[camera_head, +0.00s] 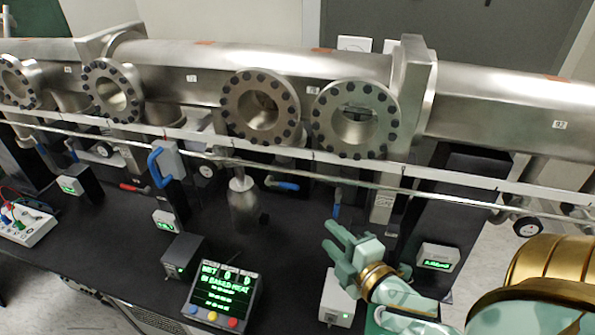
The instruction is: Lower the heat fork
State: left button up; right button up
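I cannot tell for certain which part is the heat fork. A blue bent handle (156,167) stands upright on a grey box left of centre, in front of the steel pipe. My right gripper (335,245) is at the lower right, above the black table, with its pale green fingers parted and nothing seen between them. It is well to the right of the blue handle and beside a small white box (339,299). A lit screen with green text (223,290) stands left of it. My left gripper is not in view.
A steel pipe (480,92) with several bolted round ports runs across the back. A thin rail (300,172) crosses in front of it. A steel bottle (243,205), a blue lever (284,185) and a red lever (132,187) stand near.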

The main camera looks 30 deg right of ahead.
notch_tip(320, 180, up, 2)
jog(key=w, duration=0.2)
jog(key=p, duration=0.1)
send_near(290, 188)
jog(key=shift+t, duration=0.3)
jog(key=w, duration=0.2)
jog(key=w+f, duration=0.1)
jog(key=w, duration=0.2)
jog(key=w+p, duration=0.1)
jog(key=w, duration=0.1)
jog(key=shift+w+d+f, duration=0.15)
jog(key=shift+w+d, duration=0.1)
jog(key=shift+d, duration=0.05)
jog(key=shift+w+d+f, duration=0.1)
jog(key=shift+w+f, duration=0.05)
jog(key=shift+w, duration=0.35)
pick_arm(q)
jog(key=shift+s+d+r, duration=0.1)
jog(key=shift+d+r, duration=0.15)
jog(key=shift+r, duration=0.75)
pick_arm(e)
jog(key=shift+c, duration=0.3)
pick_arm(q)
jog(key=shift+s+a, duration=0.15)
pick_arm(e)
grip_shut()
